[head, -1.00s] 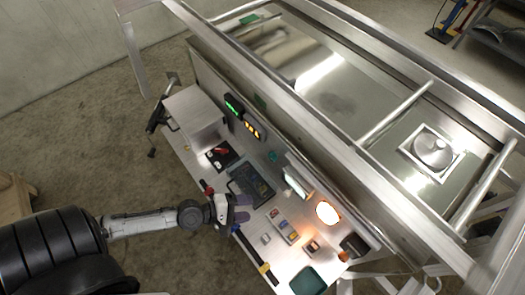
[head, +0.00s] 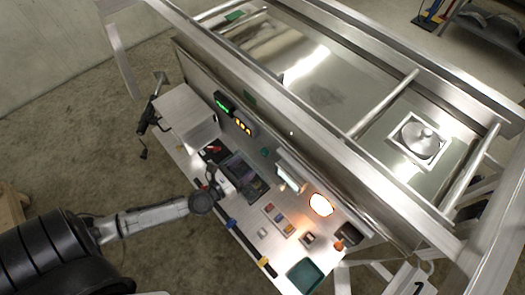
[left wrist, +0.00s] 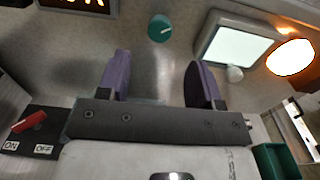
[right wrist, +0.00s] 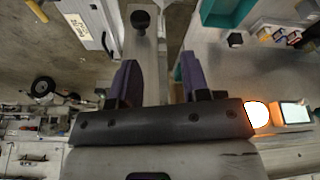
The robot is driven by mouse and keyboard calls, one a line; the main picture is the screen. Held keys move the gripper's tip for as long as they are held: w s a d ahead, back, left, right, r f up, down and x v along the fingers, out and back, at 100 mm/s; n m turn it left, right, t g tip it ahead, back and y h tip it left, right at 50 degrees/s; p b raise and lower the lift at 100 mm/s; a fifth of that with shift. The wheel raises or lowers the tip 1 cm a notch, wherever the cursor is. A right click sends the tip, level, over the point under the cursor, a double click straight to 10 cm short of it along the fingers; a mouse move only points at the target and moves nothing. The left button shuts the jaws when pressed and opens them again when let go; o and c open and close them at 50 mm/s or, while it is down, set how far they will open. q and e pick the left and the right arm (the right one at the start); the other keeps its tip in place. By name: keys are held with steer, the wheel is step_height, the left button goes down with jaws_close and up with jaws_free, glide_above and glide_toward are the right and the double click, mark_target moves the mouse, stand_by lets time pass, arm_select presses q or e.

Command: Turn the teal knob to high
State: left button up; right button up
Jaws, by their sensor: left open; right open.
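The teal knob (head: 265,152) is a small round dial on the upright back panel, right of the glowing displays. In the left wrist view the teal knob (left wrist: 159,28) shows a pale pointer line, ahead of the gap between my fingers. My left gripper (left wrist: 158,78) is open and empty, its purple fingers apart and not touching the knob. In the head view my left gripper (head: 224,182) is over the bench, short of the panel. My right gripper (right wrist: 158,80) is open and empty in the right wrist view; the head view does not show it.
A red switch (left wrist: 28,122) with ON and OFF labels sits on a black plate. A lit screen (left wrist: 236,47) and a glowing lamp (left wrist: 291,57) are right of the knob. A teal tray (head: 305,274) stands at the bench's near right end. A metal box (head: 187,112) stands at the left.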

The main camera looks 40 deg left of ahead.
mark_target(263, 153)
arm_select(q)
steer(key=w, duration=0.5)
steer(key=w+p, duration=0.1)
steer(key=w, duration=0.2)
steer(key=shift+w+d, duration=0.3)
steer(key=shift+d, duration=0.1)
steer(key=c, duration=0.9)
